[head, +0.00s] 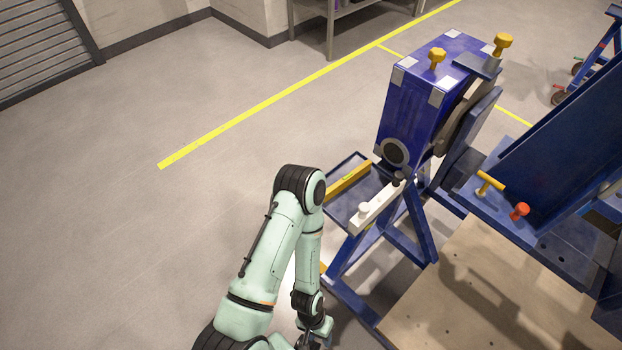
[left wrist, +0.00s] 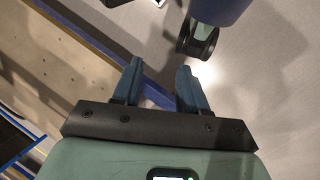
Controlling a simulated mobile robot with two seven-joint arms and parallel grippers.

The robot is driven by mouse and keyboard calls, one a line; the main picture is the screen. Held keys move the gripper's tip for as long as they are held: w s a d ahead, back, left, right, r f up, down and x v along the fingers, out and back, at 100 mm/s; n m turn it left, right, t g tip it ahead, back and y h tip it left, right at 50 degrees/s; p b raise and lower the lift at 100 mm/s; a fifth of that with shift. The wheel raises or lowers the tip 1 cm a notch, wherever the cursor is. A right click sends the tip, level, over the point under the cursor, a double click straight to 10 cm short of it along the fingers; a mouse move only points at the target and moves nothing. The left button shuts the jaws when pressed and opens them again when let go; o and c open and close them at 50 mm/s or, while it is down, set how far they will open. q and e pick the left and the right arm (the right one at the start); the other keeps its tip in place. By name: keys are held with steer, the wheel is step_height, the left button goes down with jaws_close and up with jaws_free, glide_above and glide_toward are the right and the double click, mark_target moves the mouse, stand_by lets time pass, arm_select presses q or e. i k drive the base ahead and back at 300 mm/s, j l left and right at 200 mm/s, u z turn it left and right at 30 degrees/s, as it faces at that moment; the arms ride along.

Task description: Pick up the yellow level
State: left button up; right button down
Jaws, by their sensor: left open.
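The yellow level (head: 349,180) is a long bar lying along the back edge of a small blue tray (head: 345,208) on the side of the blue jig stand. My left gripper (left wrist: 160,82) is open in the left wrist view, with nothing between its dark fingers. In the head view it hangs at the bottom edge, below and in front of the tray, well apart from the level; its fingers hardly show there. I cannot make out the level in the left wrist view. My right gripper is in neither view.
A pale bar with knobs (head: 375,208) lies at the tray's right side, close to the level. The blue jig (head: 420,95) rises behind the tray. A wooden board (head: 450,300) lies at the lower right. The floor at left is clear.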

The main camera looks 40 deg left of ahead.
mark_target(347, 180)
steer(key=u, duration=1.25)
steer(key=i+j+z, duration=0.1)
steer(key=j, duration=0.5)
steer(key=i+j+z, duration=0.1)
steer(key=j, duration=0.55)
